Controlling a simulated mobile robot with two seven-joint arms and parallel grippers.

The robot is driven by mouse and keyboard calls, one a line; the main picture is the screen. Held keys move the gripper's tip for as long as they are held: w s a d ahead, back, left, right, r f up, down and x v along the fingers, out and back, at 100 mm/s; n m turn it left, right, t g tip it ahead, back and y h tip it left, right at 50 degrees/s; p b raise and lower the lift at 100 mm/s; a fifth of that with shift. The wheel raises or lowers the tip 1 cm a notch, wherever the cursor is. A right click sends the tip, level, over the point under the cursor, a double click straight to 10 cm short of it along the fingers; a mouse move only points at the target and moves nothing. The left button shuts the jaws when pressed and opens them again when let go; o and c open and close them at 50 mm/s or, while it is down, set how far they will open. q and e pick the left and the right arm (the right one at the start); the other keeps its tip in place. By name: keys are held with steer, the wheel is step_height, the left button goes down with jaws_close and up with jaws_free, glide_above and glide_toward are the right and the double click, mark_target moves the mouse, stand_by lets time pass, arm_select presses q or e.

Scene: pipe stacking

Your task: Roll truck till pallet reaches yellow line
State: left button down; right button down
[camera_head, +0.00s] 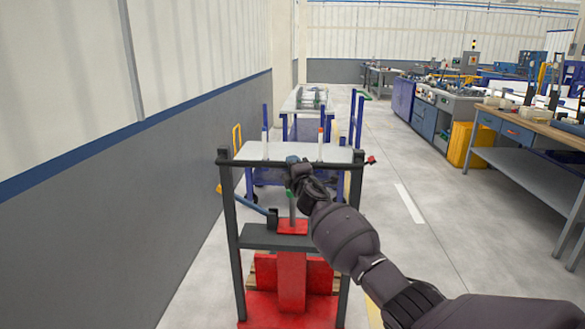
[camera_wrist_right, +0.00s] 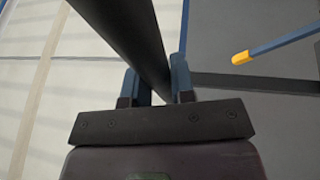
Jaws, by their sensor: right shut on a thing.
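The truck (camera_head: 291,282) stands in front of me, with a red base and mast and a dark upright frame. A dark handlebar (camera_head: 245,163) crosses its top. My right gripper (camera_head: 293,163) is shut on the handlebar near its middle; the wrist view shows the dark bar (camera_wrist_right: 132,35) running between the blue fingers (camera_wrist_right: 155,88). Slivers of a wooden pallet (camera_head: 336,284) show behind the red parts; most of it is hidden. A piece of a yellow line (camera_head: 373,312) shows on the floor right of the truck base. My left gripper is not in view.
A cart with a light top (camera_head: 275,153) stands just beyond the handlebar, with more racks behind. A grey wall (camera_head: 120,240) runs close on the left. Workbenches (camera_head: 530,150) line the right. The floor aisle (camera_head: 430,230) between is clear.

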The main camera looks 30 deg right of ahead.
steer(key=shift+d+r, duration=0.1)
steer(key=shift+r, duration=0.2)
steer(key=c, duration=1.2)
jaws_free()
steer(key=shift+w+f, duration=0.1)
steer(key=shift+c, duration=0.2)
steer(key=shift+o, duration=1.3)
steer(key=shift+w+f, duration=0.1)
steer(key=shift+f, duration=0.05)
steer(key=shift+s, duration=0.6)
steer(key=p+v, duration=0.3)
steer(key=v, duration=0.6)
steer(key=shift+s+f, duration=0.2)
steer(key=shift+s, duration=0.15)
